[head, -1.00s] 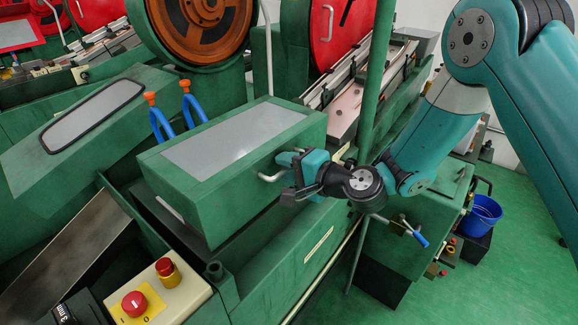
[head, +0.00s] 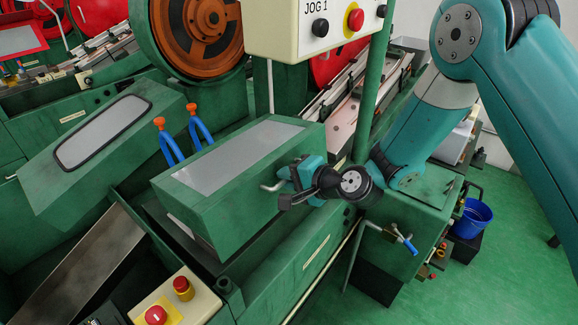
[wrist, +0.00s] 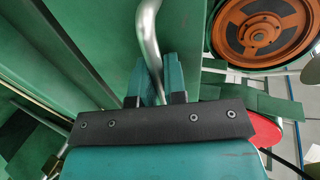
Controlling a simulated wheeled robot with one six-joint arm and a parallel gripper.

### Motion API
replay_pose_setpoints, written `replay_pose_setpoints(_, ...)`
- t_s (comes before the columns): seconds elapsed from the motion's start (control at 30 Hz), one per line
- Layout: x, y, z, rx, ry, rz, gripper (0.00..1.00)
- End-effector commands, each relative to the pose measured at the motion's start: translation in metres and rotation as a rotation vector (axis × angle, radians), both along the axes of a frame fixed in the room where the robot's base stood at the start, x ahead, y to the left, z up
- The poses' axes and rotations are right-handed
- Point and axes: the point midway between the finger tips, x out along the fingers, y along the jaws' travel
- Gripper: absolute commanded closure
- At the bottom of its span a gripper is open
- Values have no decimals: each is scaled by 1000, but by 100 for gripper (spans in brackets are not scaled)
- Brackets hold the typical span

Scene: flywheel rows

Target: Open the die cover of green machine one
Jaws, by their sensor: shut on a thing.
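The die cover (head: 262,205) is a green box with a grey window panel (head: 225,160) on its sloping top, at the middle of the head view. A bent metal handle (head: 268,187) sticks out from its right-facing side. My gripper (head: 287,178) is at this handle, coming from the right. In the wrist view, my gripper's teal fingers (wrist: 156,80) are shut around the grey handle bar (wrist: 148,35), which runs up between them. The fingertips' exact contact is partly hidden. A dark gap and a pale strip show under the cover's left edge.
A white panel marked JOG 1 (head: 309,25) hangs above the cover, by a green post (head: 376,80). Two blue orange-tipped levers (head: 170,147) stand behind. A button box (head: 176,301) is in front. A neighbouring windowed cover (head: 100,140) lies left.

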Motion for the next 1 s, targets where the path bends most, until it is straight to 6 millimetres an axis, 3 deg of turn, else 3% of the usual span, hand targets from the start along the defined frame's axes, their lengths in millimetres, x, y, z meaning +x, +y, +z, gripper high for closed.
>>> replay_pose_setpoints(0.03, 0, 1, 22, -17, 12, 2, 100)
replay_pose_setpoints(0.37, 5, 7, 60, -80, 63, 0, 100)
replay_pose_setpoints(0.7, 20, 27, 117, -78, 56, 2, 100)
replay_pose_setpoints(1.0, 33, 44, 145, -79, 56, 3, 100)
